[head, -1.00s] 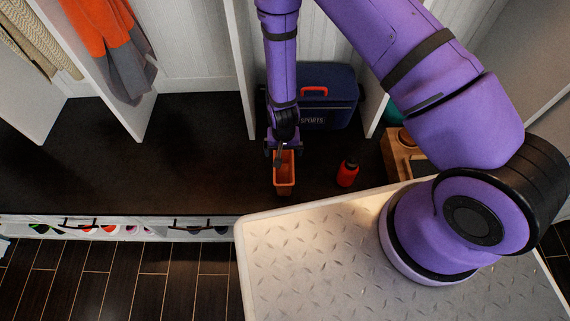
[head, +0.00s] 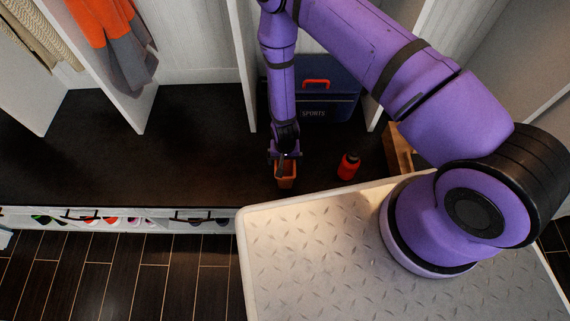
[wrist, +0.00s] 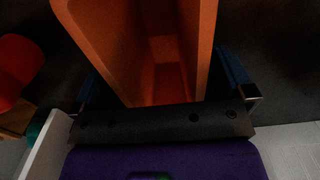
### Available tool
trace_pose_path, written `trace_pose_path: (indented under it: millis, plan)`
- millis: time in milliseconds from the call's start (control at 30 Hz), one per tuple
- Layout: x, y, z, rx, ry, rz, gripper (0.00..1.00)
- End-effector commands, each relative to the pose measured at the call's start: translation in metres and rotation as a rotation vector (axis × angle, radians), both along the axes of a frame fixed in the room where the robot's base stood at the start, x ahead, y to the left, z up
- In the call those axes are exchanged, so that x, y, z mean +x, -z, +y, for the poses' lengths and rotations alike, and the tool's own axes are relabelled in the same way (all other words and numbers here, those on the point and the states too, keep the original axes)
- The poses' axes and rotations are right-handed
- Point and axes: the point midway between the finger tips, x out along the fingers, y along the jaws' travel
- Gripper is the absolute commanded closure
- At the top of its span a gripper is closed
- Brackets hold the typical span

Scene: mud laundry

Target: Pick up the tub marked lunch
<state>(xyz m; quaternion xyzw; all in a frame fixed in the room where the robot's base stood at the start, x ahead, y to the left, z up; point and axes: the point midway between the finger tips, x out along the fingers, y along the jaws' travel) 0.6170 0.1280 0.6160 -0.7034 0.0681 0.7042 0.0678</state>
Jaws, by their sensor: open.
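A small open orange tub (head: 286,180) stands on the dark bench, its upper end partly covered by my gripper (head: 285,155). In the wrist view the tub (wrist: 163,50) fills the middle, and I look into its empty inside. My gripper (wrist: 161,80) is open, with one blue finger on either side of the tub. I cannot tell whether the fingers touch its walls. No writing shows on the tub, so its marking cannot be read.
A blue cooler marked SPORTS (head: 335,101) stands behind the gripper. A red bottle (head: 349,166) stands right of the tub, with a wooden box (head: 397,150) farther right. White dividers (head: 247,65) rise behind. The bench (head: 150,150) is clear to the left.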

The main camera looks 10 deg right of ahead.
Motion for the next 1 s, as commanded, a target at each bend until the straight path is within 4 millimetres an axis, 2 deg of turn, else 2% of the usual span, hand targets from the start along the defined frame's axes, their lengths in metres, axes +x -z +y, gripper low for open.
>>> trace_pose_path:
  millis: [133, 367, 400, 600, 1000]
  plan:
    - [-0.0001, 0.0111, -0.0002, 0.0, 0.0, 0.0, 0.0]
    - [0.0004, 0.0121, -0.0001, 0.0, 0.0, -0.001, 0.0]
    - [0.0004, 0.0121, -0.0001, 0.0, 0.0, -0.001, 0.02]
    - [0.0004, 0.012, -0.0001, 0.0, 0.0, -0.001, 0.47]
    - [0.0008, 0.0075, 0.0001, 0.001, 0.0, -0.001, 0.47]
